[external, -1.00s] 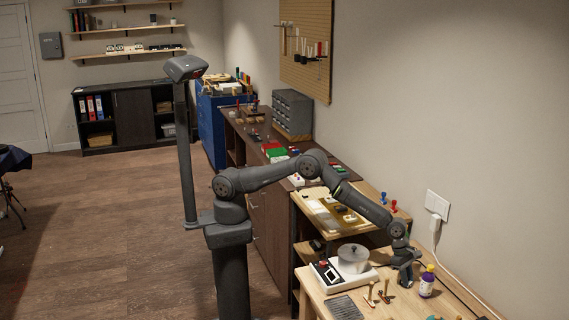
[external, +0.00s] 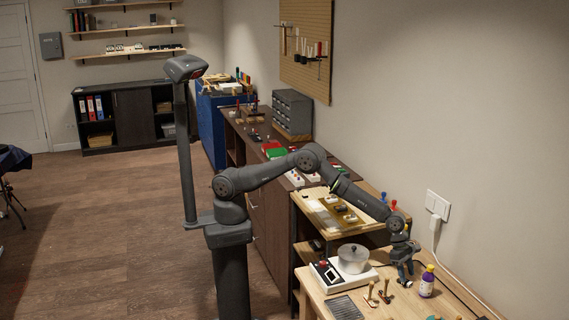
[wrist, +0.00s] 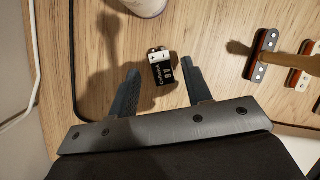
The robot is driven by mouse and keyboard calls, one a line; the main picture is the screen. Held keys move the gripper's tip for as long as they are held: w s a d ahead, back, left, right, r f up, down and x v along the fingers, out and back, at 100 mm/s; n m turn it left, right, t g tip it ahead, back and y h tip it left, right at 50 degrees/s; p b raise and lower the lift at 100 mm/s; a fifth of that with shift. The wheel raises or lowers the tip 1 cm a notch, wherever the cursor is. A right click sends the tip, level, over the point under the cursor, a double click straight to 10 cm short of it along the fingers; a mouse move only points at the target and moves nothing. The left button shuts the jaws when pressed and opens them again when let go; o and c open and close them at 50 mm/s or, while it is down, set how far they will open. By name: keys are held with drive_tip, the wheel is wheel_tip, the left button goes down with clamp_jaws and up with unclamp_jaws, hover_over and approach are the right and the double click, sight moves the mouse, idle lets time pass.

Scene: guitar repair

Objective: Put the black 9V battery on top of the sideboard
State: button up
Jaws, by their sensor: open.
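The black 9V battery (wrist: 162,68) lies on the wooden workbench in the wrist view, its terminals toward the top of the picture. My gripper (wrist: 160,70) is open, with one finger on each side of the battery and gaps between. In the external view my gripper (external: 404,272) points down over the right part of the bench; the battery is too small there to make out surely. A long dark brown cabinet with drawers (external: 258,205) runs along the wall. A low black cabinet with binders (external: 135,118) stands at the far wall. I cannot tell which is the sideboard.
A purple-and-white bottle (external: 427,282) stands close right of my gripper. A white device with a round pot (external: 352,262) and wooden-handled tools (external: 377,293) are left of it. A cable (wrist: 72,60) lies beside the battery. Small parts cover much of the brown cabinet's top.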

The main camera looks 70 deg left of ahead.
drive_tip(key=v, duration=0.9)
drive_tip(key=shift+o, duration=1.2)
drive_tip(key=shift+a+r, duration=0.15)
drive_tip(key=shift+r, duration=0.15)
drive_tip(key=shift+f, duration=0.1)
